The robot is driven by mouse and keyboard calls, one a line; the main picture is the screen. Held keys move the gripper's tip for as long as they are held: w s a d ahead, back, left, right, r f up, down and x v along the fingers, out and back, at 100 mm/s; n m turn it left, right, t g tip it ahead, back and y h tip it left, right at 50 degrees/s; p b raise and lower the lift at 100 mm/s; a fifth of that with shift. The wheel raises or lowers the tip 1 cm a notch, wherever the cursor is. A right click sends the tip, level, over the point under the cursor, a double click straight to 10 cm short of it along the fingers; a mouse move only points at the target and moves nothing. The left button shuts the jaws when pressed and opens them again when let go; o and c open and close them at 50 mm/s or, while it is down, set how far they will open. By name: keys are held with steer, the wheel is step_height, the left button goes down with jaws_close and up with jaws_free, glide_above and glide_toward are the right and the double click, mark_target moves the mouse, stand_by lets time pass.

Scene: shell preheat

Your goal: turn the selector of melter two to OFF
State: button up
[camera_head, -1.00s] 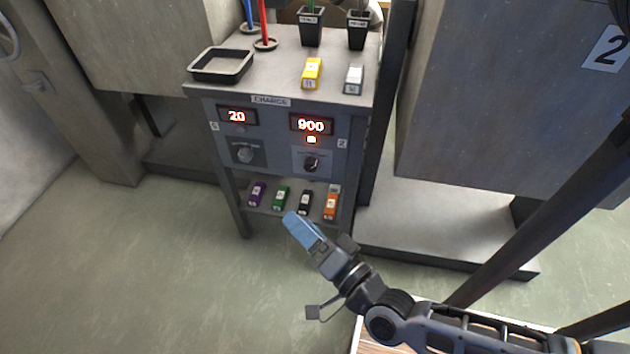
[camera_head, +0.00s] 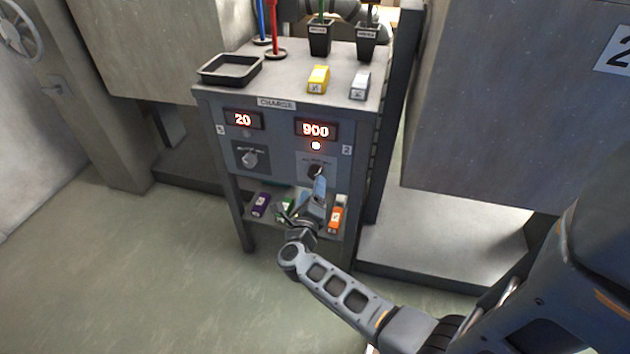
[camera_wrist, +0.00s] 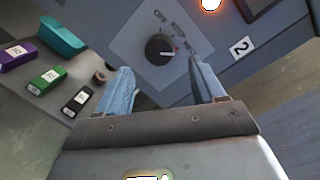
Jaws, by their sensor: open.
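The selector of melter two is a round dark knob (camera_wrist: 160,48) on a grey plate with small lettering, below the 900 display (camera_head: 315,130) and a lit lamp (camera_head: 316,146). It shows in the head view (camera_head: 315,171), partly hidden by my fingers. In the head view my gripper (camera_head: 319,188) is in front of the panel.
Left of it is another selector (camera_head: 249,158) under a display reading 20 (camera_head: 242,120). The shelf below holds purple (camera_head: 261,204), green (camera_wrist: 47,80), black (camera_wrist: 77,100) and orange (camera_head: 336,216) labelled blocks. A black tray (camera_head: 229,82) stands on top.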

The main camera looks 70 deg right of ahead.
mark_target(314, 179)
steer(key=shift+w+d, duration=0.2)
steer(key=shift+d, duration=0.65)
steer(key=shift+w+d, duration=0.15)
steer(key=shift+d, duration=0.7)
steer(key=shift+w+d, duration=0.2)
steer(key=shift+d, duration=0.65)
steer(key=shift+c, duration=0.4)
steer(key=c, duration=1)
steer(key=shift+o, duration=0.2)
